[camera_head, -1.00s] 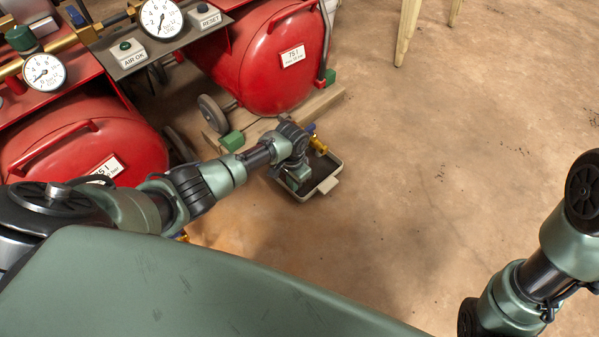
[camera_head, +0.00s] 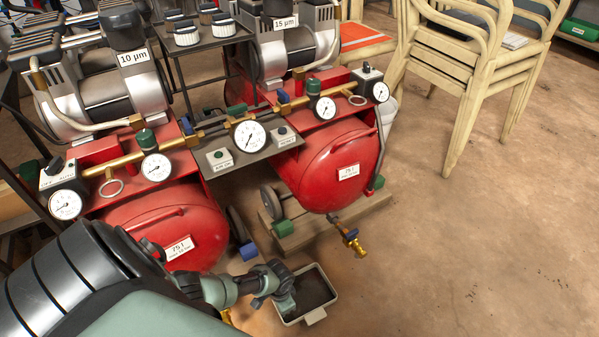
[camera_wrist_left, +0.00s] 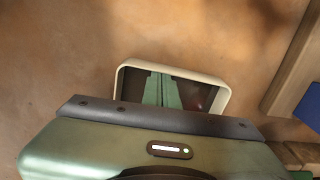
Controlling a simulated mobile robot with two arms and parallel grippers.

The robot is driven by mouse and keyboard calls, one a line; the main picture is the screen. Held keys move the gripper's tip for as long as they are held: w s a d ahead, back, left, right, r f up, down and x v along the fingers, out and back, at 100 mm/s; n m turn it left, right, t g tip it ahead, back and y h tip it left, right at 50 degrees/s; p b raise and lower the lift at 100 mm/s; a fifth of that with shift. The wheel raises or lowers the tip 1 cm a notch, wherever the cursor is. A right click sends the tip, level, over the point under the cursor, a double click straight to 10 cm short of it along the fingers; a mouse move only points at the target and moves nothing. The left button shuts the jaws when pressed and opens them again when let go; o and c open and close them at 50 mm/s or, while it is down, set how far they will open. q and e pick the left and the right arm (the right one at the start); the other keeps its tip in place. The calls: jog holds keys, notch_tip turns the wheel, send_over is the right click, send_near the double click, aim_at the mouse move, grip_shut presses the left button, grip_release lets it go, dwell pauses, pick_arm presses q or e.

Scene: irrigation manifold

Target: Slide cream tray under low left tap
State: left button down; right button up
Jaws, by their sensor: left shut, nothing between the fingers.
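The cream tray (camera_head: 331,284) lies on the floor in front of the right red tank, its dark inside facing up and a tab on its near side. My left gripper (camera_head: 287,304) reaches down over its left part. In the left wrist view the shut, empty fingers (camera_wrist_left: 162,91) point into the area inside the tray's rim (camera_wrist_left: 172,62); whether they touch it I cannot tell. A brass bit (camera_head: 227,316), perhaps the low left tap, peeks out beside my left arm, mostly hidden. My right gripper is out of view.
Two red tanks (camera_head: 325,165) (camera_head: 190,225) with gauges stand behind. A wooden plank (camera_head: 325,222) with green blocks and a blue block (camera_head: 249,251) lie near the tray. Stacked cream chairs (camera_head: 465,95) stand at back right. The floor at right is clear.

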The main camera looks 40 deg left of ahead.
pick_arm(q)
jog(key=s+a, duration=0.1)
jog(key=s, duration=0.2)
jog(key=s+a+p, duration=0.1)
jog(key=s, duration=0.2)
jog(key=s+a+p, duration=0.1)
jog(key=s, duration=0.2)
jog(key=shift+a, duration=0.15)
jog(key=shift+p, duration=0.3)
